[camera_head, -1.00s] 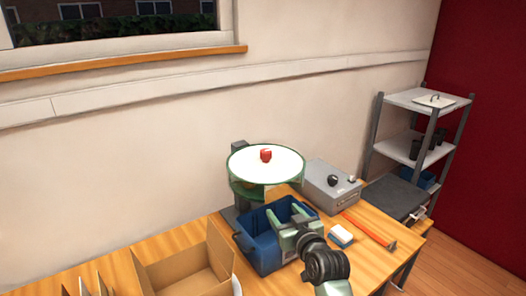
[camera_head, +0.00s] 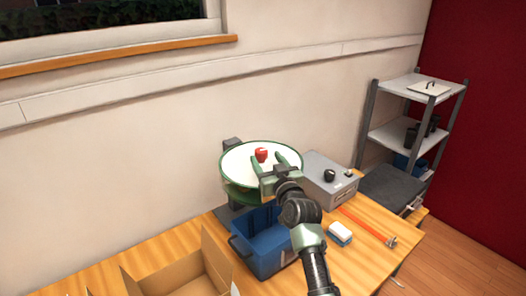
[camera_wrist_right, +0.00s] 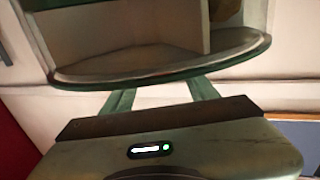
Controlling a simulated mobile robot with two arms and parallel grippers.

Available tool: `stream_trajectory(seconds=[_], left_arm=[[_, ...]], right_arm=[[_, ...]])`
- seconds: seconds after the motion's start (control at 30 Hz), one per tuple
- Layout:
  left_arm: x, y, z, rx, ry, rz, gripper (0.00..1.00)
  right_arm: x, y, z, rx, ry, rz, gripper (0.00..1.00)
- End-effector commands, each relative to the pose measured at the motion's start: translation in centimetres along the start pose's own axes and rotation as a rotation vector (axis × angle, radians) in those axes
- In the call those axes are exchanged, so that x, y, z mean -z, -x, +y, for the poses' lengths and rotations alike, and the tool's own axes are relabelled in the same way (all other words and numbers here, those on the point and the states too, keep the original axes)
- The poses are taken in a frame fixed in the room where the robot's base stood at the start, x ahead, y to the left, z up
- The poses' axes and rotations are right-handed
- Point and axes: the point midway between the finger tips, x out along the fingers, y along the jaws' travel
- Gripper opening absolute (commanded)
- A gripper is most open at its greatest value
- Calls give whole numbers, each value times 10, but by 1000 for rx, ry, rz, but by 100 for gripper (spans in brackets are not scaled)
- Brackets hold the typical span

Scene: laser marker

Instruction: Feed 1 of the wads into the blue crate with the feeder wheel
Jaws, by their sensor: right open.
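The feeder wheel (camera_head: 236,163) is a white disc with a green rim on a dark stand. A red piece (camera_head: 261,154) sits near its middle; I cannot tell whether it is a knob or a wad. The blue crate (camera_head: 274,259) stands below and in front of the wheel. My right gripper (camera_head: 270,160) is open, its fingers over the wheel's near right part, close to the red piece. The right wrist view shows the green fingers (camera_wrist_right: 162,92) apart before the wheel's curved rim (camera_wrist_right: 160,73), a white divider and a brownish thing (camera_wrist_right: 228,12). My left gripper is out of view.
A grey box (camera_head: 328,181) with a black knob stands right of the wheel. A blue-and-white block (camera_head: 340,233) and an orange-handled tool (camera_head: 363,223) lie on the table. An open cardboard box (camera_head: 190,272) is at the left front. A shelf rack (camera_head: 402,137) stands at the right.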

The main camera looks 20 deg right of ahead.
Motion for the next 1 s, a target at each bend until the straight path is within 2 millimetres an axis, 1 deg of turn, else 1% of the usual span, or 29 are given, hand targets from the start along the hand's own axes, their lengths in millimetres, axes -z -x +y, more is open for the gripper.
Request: stream_trajectory(seconds=[0.03,0.07,0.17,0.27,0.43,0.5,0.63,0.67,0.7,0.77,0.8,0.87,1.0], left_arm=[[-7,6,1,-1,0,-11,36],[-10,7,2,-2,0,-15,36],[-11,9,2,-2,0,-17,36],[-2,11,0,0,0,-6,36],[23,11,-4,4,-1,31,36],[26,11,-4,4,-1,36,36],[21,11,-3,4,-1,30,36],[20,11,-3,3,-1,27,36],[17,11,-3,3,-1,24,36],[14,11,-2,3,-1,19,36],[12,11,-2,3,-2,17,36],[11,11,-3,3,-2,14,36],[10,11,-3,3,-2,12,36]], right_arm=[[3,-8,0,0,0,-2,59],[3,-12,0,0,-1,-2,59],[2,-23,0,1,-1,-1,59],[1,-30,0,0,1,-1,59],[0,-35,0,0,0,-1,59],[0,-35,0,0,0,0,59],[0,-35,0,0,0,0,59],[0,-35,0,0,0,-1,56],[0,-35,0,0,0,-1,45],[0,-35,0,0,0,-1,28],[0,-35,0,0,0,-1,17],[0,-35,0,0,0,-1,1],[0,-35,0,0,0,-1,0]])
